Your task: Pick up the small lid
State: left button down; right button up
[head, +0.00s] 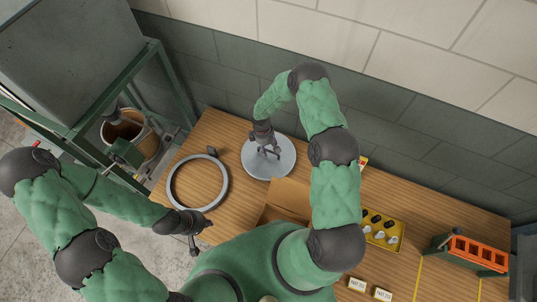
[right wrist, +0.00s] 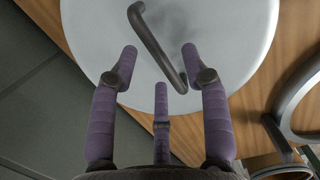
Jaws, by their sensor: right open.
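The small lid is a pale grey disc (head: 256,168) lying on the wooden table near the wall. In the right wrist view the lid (right wrist: 225,35) fills the upper middle, with a dark bent bar handle (right wrist: 155,42) across it. My right gripper (head: 268,152) is over the lid. In the right wrist view its three purple fingers (right wrist: 160,65) are spread, with the handle running between the fingertips; I cannot tell whether they touch. My left gripper (head: 192,238) is low at the table's left edge, away from the lid; its finger state is unclear.
A grey ring (head: 172,190) lies left of the lid, with a clamp piece on its rim. A cardboard box (head: 290,194) stands just in front. A yellow tray (head: 376,240) and an orange rack (head: 478,252) are further right. A brown bucket (head: 149,143) stands left, off the table.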

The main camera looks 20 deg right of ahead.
jog(key=shift+s+d+f+p, duration=0.1)
jog(key=shift+f+p, duration=0.05)
jog(key=shift+f, duration=0.6)
jog(key=shift+s+d+f+p, duration=0.1)
jog(key=shift+f+p, duration=0.05)
jog(key=shift+f, duration=0.6)
grip_shut()
jog(key=shift+w+r, duration=0.1)
jog(key=shift+r, duration=0.1)
